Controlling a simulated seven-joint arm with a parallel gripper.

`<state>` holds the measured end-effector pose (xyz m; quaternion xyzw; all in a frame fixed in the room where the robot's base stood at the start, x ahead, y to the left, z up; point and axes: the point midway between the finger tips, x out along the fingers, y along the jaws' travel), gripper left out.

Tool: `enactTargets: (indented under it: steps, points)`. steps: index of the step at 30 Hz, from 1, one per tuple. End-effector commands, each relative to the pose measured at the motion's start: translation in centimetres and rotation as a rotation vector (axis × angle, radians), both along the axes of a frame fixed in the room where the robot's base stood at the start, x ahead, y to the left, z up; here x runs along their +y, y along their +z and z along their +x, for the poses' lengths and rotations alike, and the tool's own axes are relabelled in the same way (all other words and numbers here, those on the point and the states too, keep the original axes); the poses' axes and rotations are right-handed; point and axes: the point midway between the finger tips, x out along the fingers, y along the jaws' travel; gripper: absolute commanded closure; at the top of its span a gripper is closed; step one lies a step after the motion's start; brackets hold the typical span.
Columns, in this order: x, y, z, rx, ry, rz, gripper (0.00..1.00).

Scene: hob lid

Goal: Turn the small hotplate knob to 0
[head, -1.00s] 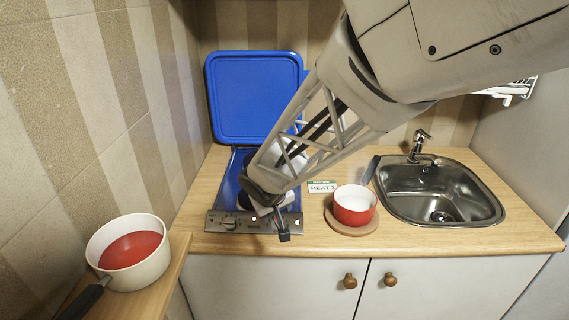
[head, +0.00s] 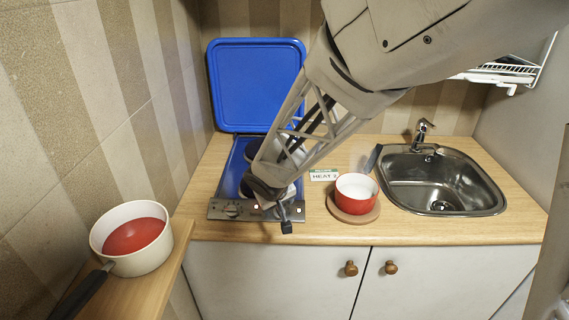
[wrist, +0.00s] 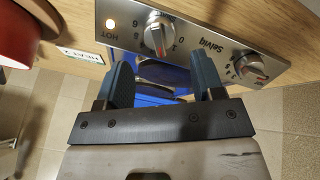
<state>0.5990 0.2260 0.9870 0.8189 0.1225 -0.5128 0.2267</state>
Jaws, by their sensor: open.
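The steel control panel (head: 222,209) runs along the front of the hob. In the wrist view, one knob (wrist: 156,34) sits beside a lit lamp (wrist: 110,23) marked HOT, and a second knob (wrist: 250,67) sits farther right. The second knob also shows at the panel's left end in the head view (head: 232,210). I cannot tell which knob is for the small hotplate, nor read their settings surely. My gripper (wrist: 163,78) is open and empty, its fingers short of the first knob and not around it. In the head view, my arm hides that knob and part of the hob.
The blue lid (head: 255,85) stands raised behind the hob. A red pot (head: 355,194) sits on a round mat (head: 352,216), beside a HEAT 2 card (head: 323,175). A sink (head: 440,180) is at right, a pan (head: 133,238) at left. Space before the cabinet doors is clear.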

Motion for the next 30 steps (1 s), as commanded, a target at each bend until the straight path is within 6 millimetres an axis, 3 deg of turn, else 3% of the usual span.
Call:
enactTargets:
  steps: [12, 25, 30]
  points:
    - [-0.1, -3.2, 1.6, 0.001, 0.002, -0.001, 0.38]
    - [-0.1, -3.6, 1.8, 0.000, 0.000, 0.000, 0.38]
    - [-0.1, -3.6, 1.8, 0.000, 0.000, 0.000, 0.63]
